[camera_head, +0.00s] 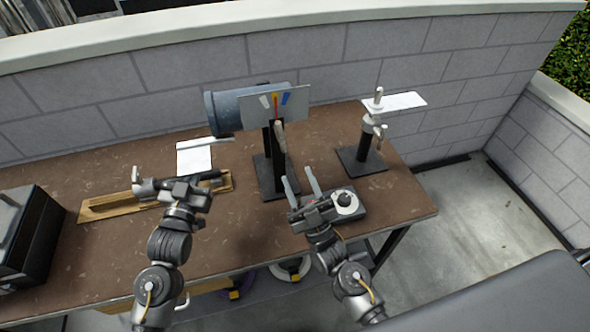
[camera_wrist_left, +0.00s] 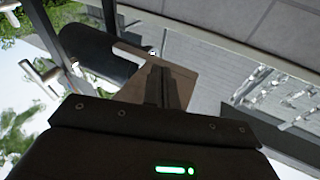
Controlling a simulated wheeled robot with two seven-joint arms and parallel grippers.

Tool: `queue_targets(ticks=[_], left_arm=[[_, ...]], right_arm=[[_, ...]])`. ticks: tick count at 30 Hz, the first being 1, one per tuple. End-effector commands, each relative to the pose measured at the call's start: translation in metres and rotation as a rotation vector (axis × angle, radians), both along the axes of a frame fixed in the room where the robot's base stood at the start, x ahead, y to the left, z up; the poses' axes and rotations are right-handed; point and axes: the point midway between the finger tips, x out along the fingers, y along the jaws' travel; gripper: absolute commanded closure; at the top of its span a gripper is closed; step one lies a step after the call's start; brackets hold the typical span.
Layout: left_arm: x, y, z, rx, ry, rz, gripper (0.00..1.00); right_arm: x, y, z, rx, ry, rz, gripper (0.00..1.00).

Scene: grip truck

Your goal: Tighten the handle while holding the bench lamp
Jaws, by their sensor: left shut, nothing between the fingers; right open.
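The bench lamp (camera_head: 226,112) looks like a blue-grey cylinder behind a grey plate with coloured marks, on a black post and base. A light lever-like handle (camera_head: 280,136) shows on its post, just below the plate. My right gripper (camera_head: 303,182) is open and empty, its fingers pointing up the picture, just right of the lamp's base and apart from the handle. My left gripper (camera_head: 216,175) is shut and empty, left of the lamp stand, above the bench. Its closed fingers also show in the left wrist view (camera_wrist_left: 168,86), where the background is tilted and hard to identify.
A second black stand (camera_head: 362,160) with a clamp and a white card stands at the right. A device with a white dial (camera_head: 346,203) lies by my right gripper. A wooden board (camera_head: 105,207), a white paper (camera_head: 194,158) and a black box (camera_head: 28,235) lie left. A block wall bounds the back.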

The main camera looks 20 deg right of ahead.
Motion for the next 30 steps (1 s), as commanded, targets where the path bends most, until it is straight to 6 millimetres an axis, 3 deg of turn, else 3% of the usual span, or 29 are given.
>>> queue_targets(ticks=[13,30], left_arm=[[0.0,0.0,-0.001,-0.001,-0.002,0.0,1.0],[0.0,0.0,-0.026,0.0,0.0,0.0,1.0]], right_arm=[[-0.001,0.0,-0.002,0.0,0.0,0.0,0.59],[-0.001,0.0,-0.017,0.0,0.0,0.0,0.59]])
